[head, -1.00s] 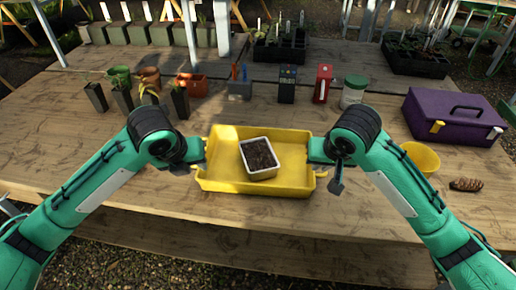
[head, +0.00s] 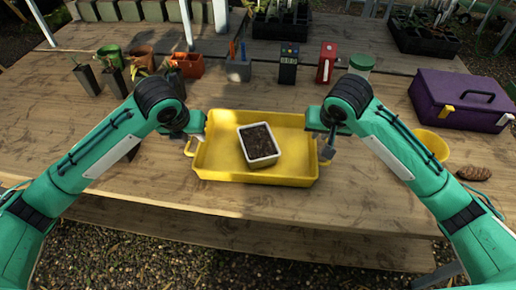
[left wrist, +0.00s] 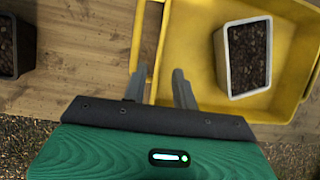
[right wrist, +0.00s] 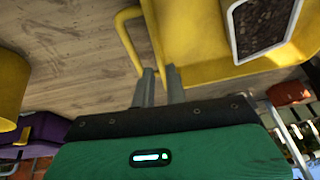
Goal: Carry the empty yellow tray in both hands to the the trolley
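The yellow tray (head: 225,172) lies on the wooden table near its front edge. A white pot of dark soil (head: 260,146) stands in it, so the tray is not empty. My left gripper (head: 197,140) is at the tray's left handle; in the left wrist view its fingers (left wrist: 158,88) are spread beside the handle bar (left wrist: 138,45). My right gripper (head: 326,148) is at the right handle; in the right wrist view its fingers (right wrist: 161,85) have a narrow gap near the handle bar (right wrist: 127,42). Whether they grip it is unclear. I cannot make out the trolley.
A purple toolbox (head: 455,99), a yellow pot (head: 432,144) and a brown cone (head: 473,173) are on the right. A green-lidded jar (head: 361,64), a red box (head: 327,62) and a dark device (head: 288,65) stand behind the tray. Several pots, including an orange one (head: 187,64), stand left.

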